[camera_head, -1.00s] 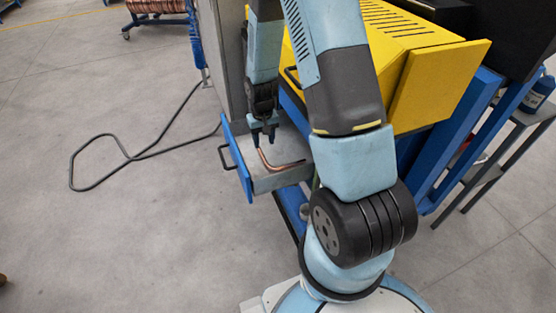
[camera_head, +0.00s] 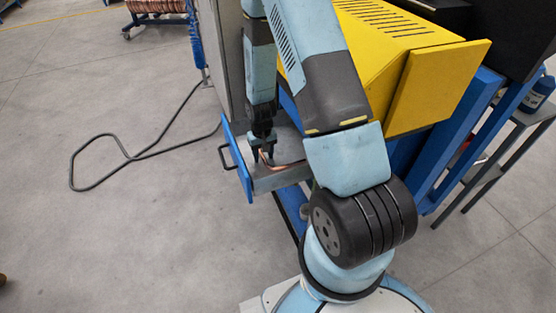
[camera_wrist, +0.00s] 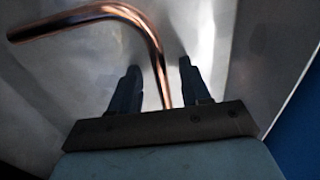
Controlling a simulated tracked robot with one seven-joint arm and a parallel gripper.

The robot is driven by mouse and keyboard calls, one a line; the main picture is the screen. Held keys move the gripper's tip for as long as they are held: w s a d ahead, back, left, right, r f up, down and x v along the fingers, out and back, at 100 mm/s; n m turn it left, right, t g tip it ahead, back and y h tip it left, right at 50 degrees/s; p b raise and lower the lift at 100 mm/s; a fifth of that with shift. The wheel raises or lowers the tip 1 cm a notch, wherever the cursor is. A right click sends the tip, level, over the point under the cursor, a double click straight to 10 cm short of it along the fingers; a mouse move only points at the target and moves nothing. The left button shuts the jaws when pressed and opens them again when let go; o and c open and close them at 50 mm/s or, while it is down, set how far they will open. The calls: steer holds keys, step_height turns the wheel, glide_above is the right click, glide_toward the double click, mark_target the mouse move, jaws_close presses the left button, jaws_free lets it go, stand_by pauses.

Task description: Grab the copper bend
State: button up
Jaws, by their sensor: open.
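The copper bend (camera_wrist: 125,12) is a shiny bent copper tube lying in the open grey drawer. In the wrist view one leg runs to the upper left and the other comes down between my gripper's fingers. My gripper (camera_wrist: 158,85) is open, with one finger on each side of that leg. In the head view my gripper (camera_head: 262,158) points down into the drawer, and part of the copper bend (camera_head: 285,166) shows to its right. The rest of the bend is hidden behind my fingers.
The drawer (camera_head: 280,181) has a blue front (camera_head: 236,160) with a dark handle. A yellow machine cover (camera_head: 430,85) stands just right of my arm. A black cable (camera_head: 125,150) lies on the floor at left, where the floor is otherwise clear.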

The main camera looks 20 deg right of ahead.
jaws_close()
stand_by(0.4)
steer(key=shift+r, duration=0.1)
